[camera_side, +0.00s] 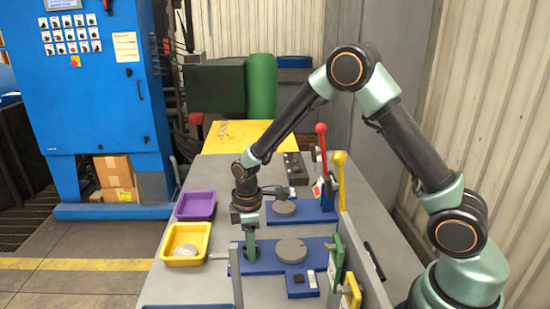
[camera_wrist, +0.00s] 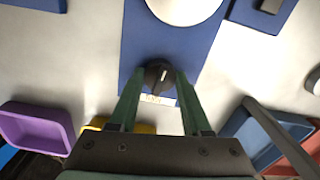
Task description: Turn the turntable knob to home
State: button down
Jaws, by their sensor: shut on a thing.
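A round grey turntable disc (camera_side: 292,250) sits on a blue base plate (camera_side: 318,265) in the side view. In the wrist view the disc (camera_wrist: 184,8) is pale and cut by the top edge. The dark turntable knob (camera_wrist: 158,75) stands on the blue base (camera_wrist: 135,45), beside the disc, with a light pointer mark on top. A small white label (camera_wrist: 157,100) lies next to the knob. My gripper (camera_wrist: 163,74) points down with its green fingers on either side of the knob, shut on it. In the side view my gripper (camera_side: 250,256) mostly hides the knob.
A second blue base (camera_side: 318,212) with a grey disc stands behind. Red (camera_side: 320,128) and yellow (camera_side: 340,158) levers rise at the right. A purple tray (camera_side: 196,206) and a yellow tray (camera_side: 187,258) sit at left. A grey post (camera_side: 235,275) stands close in front of my gripper.

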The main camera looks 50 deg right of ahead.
jog(key=shift+n, duration=0.6)
jog(key=shift+r, duration=0.1)
jog(key=shift+c, duration=1.8)
grip_release()
notch_tip(320, 180, up, 12)
jog(key=shift+r, duration=0.1)
jog(key=s+d+r+m+t, duration=0.4)
jog(key=s+r+m, duration=0.7)
jog(key=s, duration=0.3)
jog(key=shift+m+t, duration=0.4)
jog(key=shift+t, duration=0.4)
